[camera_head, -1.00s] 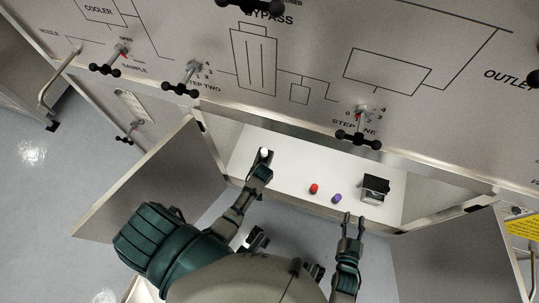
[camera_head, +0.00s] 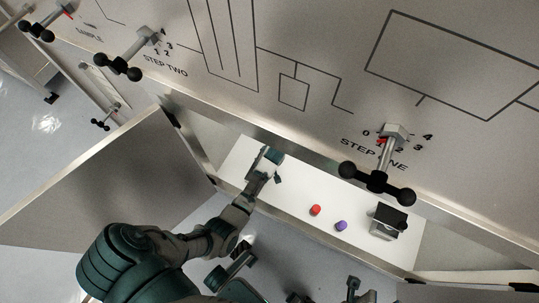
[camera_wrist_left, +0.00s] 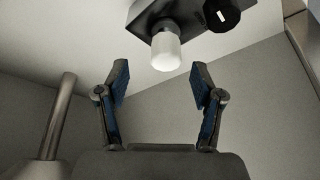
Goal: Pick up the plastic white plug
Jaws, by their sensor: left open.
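The white plug (camera_wrist_left: 166,50) is a short white cylinder under a dark block in the left wrist view. It lies just past my left gripper's fingertips, roughly centred between them, with no visible contact. My left gripper (camera_wrist_left: 159,78) is open and empty, its blue-padded fingers apart. In the head view my left gripper (camera_head: 270,163) reaches into the open cabinet, at the left part of the white shelf. The plug cannot be clearly made out there. A dark part at the bottom edge may be my right gripper (camera_head: 352,288); its jaws are unclear.
A red plug (camera_head: 315,210), a purple plug (camera_head: 341,226) and a dark box (camera_head: 388,222) stand on the white shelf (camera_head: 296,190) to the right. An open door (camera_head: 110,180) flanks the left. A black valve handle (camera_head: 377,182) juts out above the shelf.

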